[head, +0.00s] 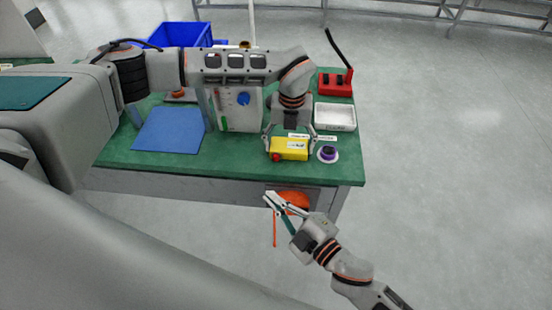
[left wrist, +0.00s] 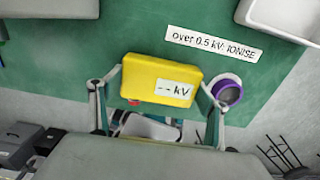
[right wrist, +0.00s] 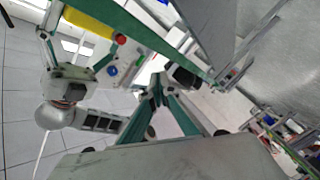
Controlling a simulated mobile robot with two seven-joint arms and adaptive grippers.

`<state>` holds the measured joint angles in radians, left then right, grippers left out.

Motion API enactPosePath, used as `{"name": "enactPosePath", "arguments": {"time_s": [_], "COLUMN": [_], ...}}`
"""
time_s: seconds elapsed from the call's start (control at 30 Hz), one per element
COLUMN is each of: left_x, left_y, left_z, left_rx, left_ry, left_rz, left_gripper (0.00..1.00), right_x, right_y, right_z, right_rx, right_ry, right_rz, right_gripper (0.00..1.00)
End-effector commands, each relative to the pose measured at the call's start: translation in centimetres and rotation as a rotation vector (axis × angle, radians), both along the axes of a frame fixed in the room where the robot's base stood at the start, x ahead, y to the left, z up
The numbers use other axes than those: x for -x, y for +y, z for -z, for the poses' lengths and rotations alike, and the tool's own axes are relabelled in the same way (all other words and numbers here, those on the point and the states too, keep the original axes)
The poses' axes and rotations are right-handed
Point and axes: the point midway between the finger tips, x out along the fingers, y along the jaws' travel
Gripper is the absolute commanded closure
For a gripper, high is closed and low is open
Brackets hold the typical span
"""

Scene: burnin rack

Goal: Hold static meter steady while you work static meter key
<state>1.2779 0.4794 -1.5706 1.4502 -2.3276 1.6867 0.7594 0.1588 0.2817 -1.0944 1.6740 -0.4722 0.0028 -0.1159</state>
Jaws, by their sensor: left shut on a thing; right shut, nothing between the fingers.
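The static meter (head: 290,144) is a yellow box near the front right of the green bench. Its small display reads "-- kV" in the left wrist view (left wrist: 150,70). The red static meter key (head: 276,157) is on the meter's front side, towards its left end; it also shows in the right wrist view (right wrist: 121,39). My left gripper (head: 290,147) is above the meter, shut on it with a finger at each short end. My right gripper (head: 268,197) is shut and empty, in front of and below the bench edge, apart from the key.
A purple roll (head: 328,153) sits close to the meter's right end. A white tray (head: 335,116), a label strip (left wrist: 213,45) and a red stand (head: 336,84) are nearby. A blue mat (head: 168,130) lies left. An orange object (head: 293,199) is behind my right gripper.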

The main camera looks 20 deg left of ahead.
Motion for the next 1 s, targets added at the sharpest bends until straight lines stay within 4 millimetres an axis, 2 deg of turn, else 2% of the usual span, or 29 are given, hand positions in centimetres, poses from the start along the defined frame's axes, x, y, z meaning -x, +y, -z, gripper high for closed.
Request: {"name": "enactPosePath", "arguments": {"time_s": [0.47,1.0], "left_x": [0.0,0.0], "left_y": [0.0,0.0], "left_z": [0.0,0.0], "left_rx": [0.000,0.000], "left_ry": [0.000,0.000], "left_rz": [0.000,0.000], "left_gripper": [0.48,0.48], "right_x": [-0.7,-6.9], "right_y": [0.2,2.0], "right_z": [-0.1,-0.1], "right_rx": [-0.001,-0.001], "right_ry": [-0.002,0.000], "right_rz": [0.000,0.001], "right_gripper": [1.00,1.00]}}
